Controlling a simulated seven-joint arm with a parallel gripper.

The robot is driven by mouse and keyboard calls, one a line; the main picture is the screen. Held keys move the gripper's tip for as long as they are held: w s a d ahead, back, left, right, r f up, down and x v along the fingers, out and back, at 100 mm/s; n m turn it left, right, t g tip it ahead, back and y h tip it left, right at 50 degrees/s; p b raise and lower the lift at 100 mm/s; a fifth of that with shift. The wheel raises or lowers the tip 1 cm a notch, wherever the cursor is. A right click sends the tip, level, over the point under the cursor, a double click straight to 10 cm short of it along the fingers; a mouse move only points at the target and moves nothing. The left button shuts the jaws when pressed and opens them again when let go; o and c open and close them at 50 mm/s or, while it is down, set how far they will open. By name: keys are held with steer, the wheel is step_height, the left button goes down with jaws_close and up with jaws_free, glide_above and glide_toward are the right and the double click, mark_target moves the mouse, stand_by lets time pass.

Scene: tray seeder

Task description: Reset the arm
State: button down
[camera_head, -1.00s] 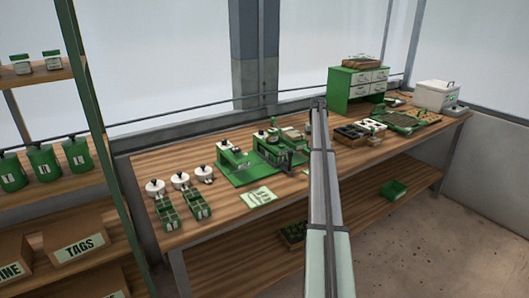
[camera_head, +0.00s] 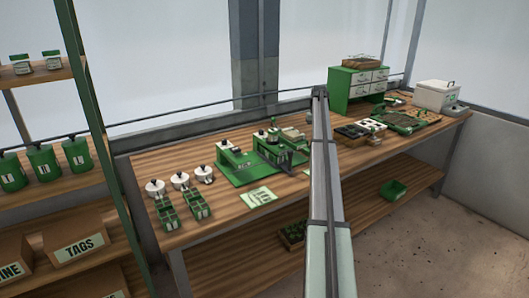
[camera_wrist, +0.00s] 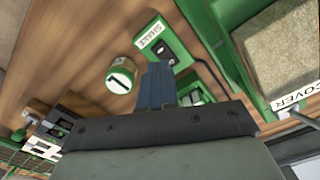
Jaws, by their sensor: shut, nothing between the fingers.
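My arm (camera_head: 327,190) reaches from the bottom of the head view over the middle of the bench (camera_head: 250,212). In the wrist view, my gripper (camera_wrist: 158,82) shows its dark blue-grey fingers together with nothing between them. The fingers point toward the bench next to a green unit with a white label (camera_wrist: 150,35). I cannot tell whether the fingertips touch it. In the head view the gripper is not clear behind the arm and among the bench equipment.
A green-rimmed canister (camera_wrist: 121,77) stands left of the fingers, and a green frame labelled COVER (camera_wrist: 291,98) is at right. In the head view, a green drawer cabinet (camera_head: 350,98) and white box (camera_head: 436,95) stand at the back right.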

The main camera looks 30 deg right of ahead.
steer(key=shift+r, duration=0.7)
steer(key=shift+s, duration=0.1)
